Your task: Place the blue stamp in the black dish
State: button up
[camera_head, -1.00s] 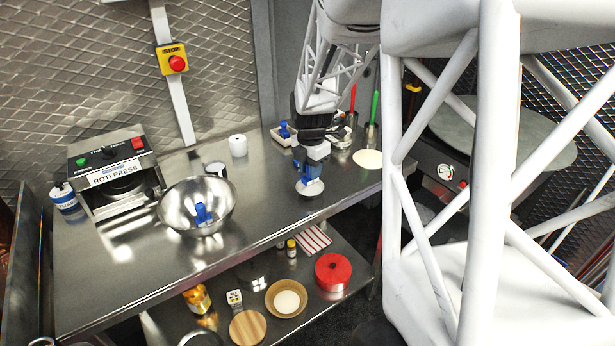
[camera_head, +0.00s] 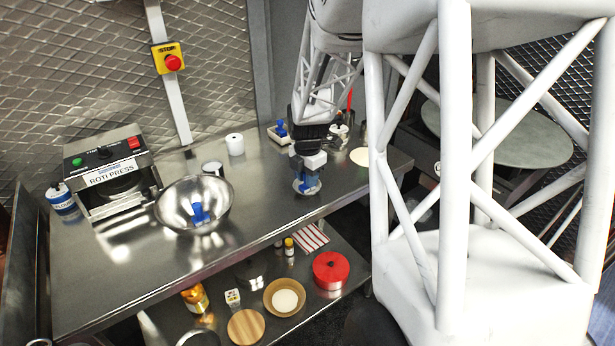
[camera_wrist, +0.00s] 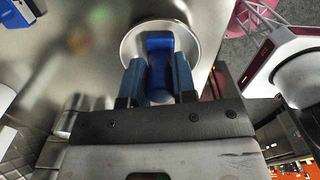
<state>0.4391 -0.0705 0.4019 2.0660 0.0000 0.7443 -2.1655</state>
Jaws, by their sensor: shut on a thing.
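My gripper (camera_head: 307,182) is over the right part of the steel table, shut on a blue stamp. In the wrist view the stamp's blue handle (camera_wrist: 159,66) is between the two blue fingers. A round shallow dish (camera_head: 297,189) with a pale rim is directly under the gripper; its rim (camera_wrist: 127,45) surrounds the stamp in the wrist view. It looks grey and shiny, so I cannot be sure it is the black dish. The stamp's lower end appears within the rim; whether it touches the bottom is hidden.
A steel bowl (camera_head: 170,205) holding a blue item stands left. A pale tray (camera_head: 273,137) with another blue item is behind the gripper, near a white cylinder (camera_head: 235,144). A roti press (camera_head: 110,170) stands far left. A pale disc (camera_head: 360,156) lies right.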

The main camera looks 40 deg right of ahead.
jog(key=shift+f, duration=0.1)
jog(key=o, duration=0.9)
notch_tip(320, 180, up, 12)
dwell(0.4)
jog(key=shift+r, duration=0.2)
dwell(0.4)
